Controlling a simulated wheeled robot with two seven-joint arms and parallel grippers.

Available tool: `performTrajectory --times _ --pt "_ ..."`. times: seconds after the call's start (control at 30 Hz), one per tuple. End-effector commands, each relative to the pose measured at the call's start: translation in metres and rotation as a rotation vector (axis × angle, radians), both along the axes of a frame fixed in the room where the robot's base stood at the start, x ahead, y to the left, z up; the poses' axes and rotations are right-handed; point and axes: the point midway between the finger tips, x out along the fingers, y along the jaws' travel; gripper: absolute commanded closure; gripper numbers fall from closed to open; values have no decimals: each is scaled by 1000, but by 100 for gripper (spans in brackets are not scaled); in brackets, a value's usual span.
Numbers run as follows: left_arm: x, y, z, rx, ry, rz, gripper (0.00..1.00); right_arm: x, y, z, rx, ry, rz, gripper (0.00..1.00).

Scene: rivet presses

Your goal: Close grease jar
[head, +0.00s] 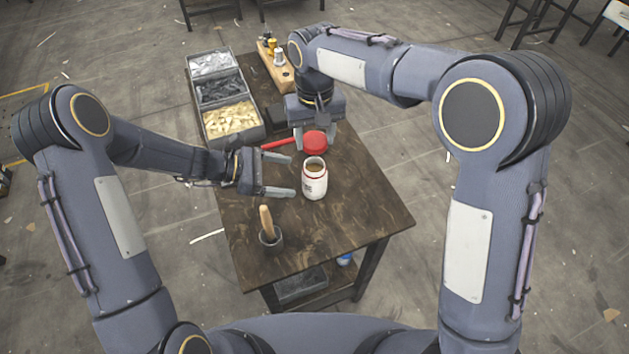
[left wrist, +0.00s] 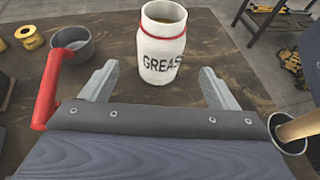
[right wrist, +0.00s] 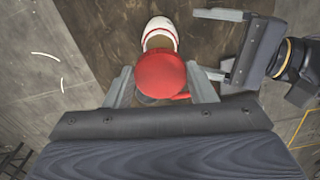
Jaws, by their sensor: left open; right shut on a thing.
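The white grease jar (head: 315,183) stands upright and open on the table, with brown grease inside. In the left wrist view the jar (left wrist: 161,52), lettered in black, stands ahead of my left gripper (left wrist: 158,85), between the lines of its open fingers. In the head view my left gripper (head: 292,176) points at the jar from the left. My right gripper (right wrist: 162,88) is shut on the round red lid (right wrist: 160,74). The lid (head: 314,142) is apart from the jar, on its far side in the head view. Its underside is hidden.
A red handle (head: 276,144) lies left of the lid. A cup (head: 270,240) with a wooden-handled tool stands near the front edge. Bins (head: 232,121) of small parts stand at the back left. A grey pot (left wrist: 72,42) shows in the left wrist view. The table's right side is clear.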

Motion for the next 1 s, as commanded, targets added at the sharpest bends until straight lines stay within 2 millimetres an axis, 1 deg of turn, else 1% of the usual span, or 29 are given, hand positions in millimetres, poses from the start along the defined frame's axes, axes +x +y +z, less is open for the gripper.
performTrajectory --times 0.03,0.2,0.4,0.6,0.9,0.97,1.0 --pt "0 -11 -4 -1 2 -7 18 0 0 0 0 0 0 70" --pt "4 -41 -17 0 1 -5 18 0 0 0 0 0 0 70" --pt "8 -68 -28 0 0 -4 18 0 0 0 0 0 0 70" --pt "10 -80 -33 0 -1 -3 18 0 0 0 0 0 0 70" --pt "10 -81 -34 0 -1 -1 18 0 0 0 0 0 0 70" --pt "10 -81 -34 0 -1 -2 25 0 0 0 0 0 0 70" --pt "10 -81 -34 0 -1 -1 30 0 0 0 0 0 0 70"
